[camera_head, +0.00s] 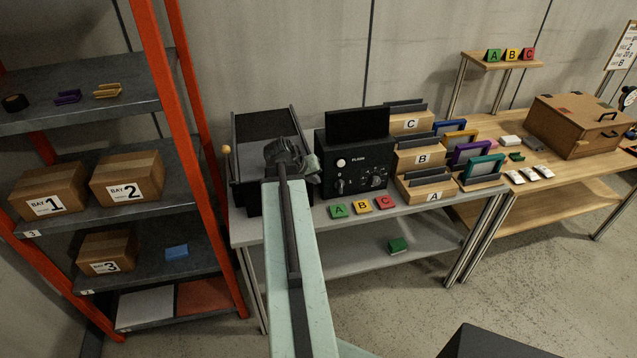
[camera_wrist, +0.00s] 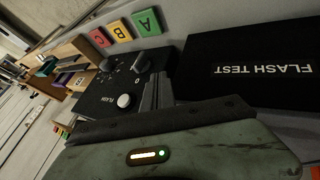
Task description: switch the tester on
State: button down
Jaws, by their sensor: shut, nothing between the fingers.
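The tester (camera_head: 380,155) is a black box on the grey bench, with a dark screen above, a white button (camera_head: 341,162) and dark knobs low on its face. In the wrist view, the white button (camera_wrist: 124,101) and a dark switch knob (camera_wrist: 140,64) with a "0" beside it show near my fingertips. The screen is dark in the head view. My gripper (camera_head: 314,168) is shut and empty at the tester's left side. In the wrist view, its fingers (camera_wrist: 156,92) point towards the tester's face by the switch knob. I cannot tell whether they touch it.
A black open tray (camera_head: 241,190) stands left of the tester; a black panel reading "FLASH TEST" (camera_wrist: 255,70) is close beside my fingers. Tiles A (camera_head: 338,211), B (camera_head: 363,206) and C (camera_head: 386,202) lie in front. Wooden racks (camera_head: 425,160) stand close on the right.

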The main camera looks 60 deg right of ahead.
aim_at(338, 186)
jog(key=shift+s+d+f+b, duration=0.65)
jog(key=shift+d+f, duration=0.25)
jog(key=shift+d, duration=0.2)
jog(key=shift+s+d+f+b, duration=0.7)
jog(key=shift+d+f, duration=0.25)
jog(key=shift+d, duration=0.15)
jog(key=shift+s+d+f+b, duration=0.65)
jog(key=shift+d+f, duration=0.25)
jog(key=shift+d, duration=0.2)
jog(key=shift+d, duration=0.1)
